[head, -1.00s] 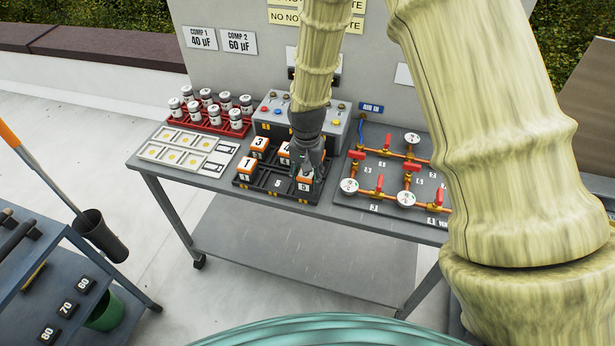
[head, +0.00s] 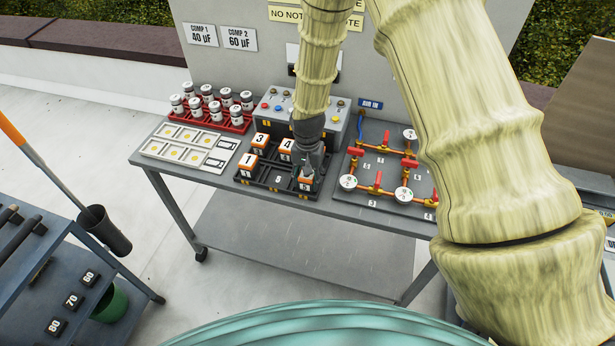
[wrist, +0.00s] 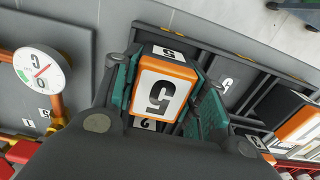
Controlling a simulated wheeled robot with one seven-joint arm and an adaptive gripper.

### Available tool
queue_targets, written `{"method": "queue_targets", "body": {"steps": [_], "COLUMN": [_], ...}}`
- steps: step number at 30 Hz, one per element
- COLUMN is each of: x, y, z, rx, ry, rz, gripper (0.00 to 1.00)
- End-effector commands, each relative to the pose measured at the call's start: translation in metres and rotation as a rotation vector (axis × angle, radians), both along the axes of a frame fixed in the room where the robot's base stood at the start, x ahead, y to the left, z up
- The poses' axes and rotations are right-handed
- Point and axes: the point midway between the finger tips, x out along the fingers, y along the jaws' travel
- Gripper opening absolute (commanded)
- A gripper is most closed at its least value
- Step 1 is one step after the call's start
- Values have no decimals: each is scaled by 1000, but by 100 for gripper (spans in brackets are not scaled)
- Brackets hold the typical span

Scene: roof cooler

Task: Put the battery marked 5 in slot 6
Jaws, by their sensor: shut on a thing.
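The battery marked 5 (wrist: 160,92), white with an orange edge, is between the fingers of my gripper (wrist: 168,100). My gripper is shut on it. In the head view the battery (head: 306,181) and my gripper (head: 307,170) are at the front right corner of the black battery rack (head: 268,185). I cannot tell whether the battery is fully seated there. The slot label beneath it is hidden. The front middle slot, with label 5 (head: 278,180), is empty. Batteries 1 (head: 247,162), 3 (head: 260,141) and 4 (head: 286,146) stand in the rack.
A valve board with red handles and gauges (head: 375,200) lies right of the rack. A button box (head: 280,112) stands behind it. A pale tray (head: 180,150) and a red rack of white canisters (head: 240,127) are to the left.

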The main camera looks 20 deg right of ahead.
Motion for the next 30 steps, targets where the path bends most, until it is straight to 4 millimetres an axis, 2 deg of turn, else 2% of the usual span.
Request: {"method": "queue_targets", "body": {"steps": [4,5,8,21,30], "x": [0,0,0,1,1], "y": [0,0,0,0,0], "z": [-3,-2,-2,2,29], "rx": [0,0,0,0,0], "ry": [0,0,0,-1,-4], "rz": [0,0,0,0,0], "gripper": [8,46,64,64,64]}}
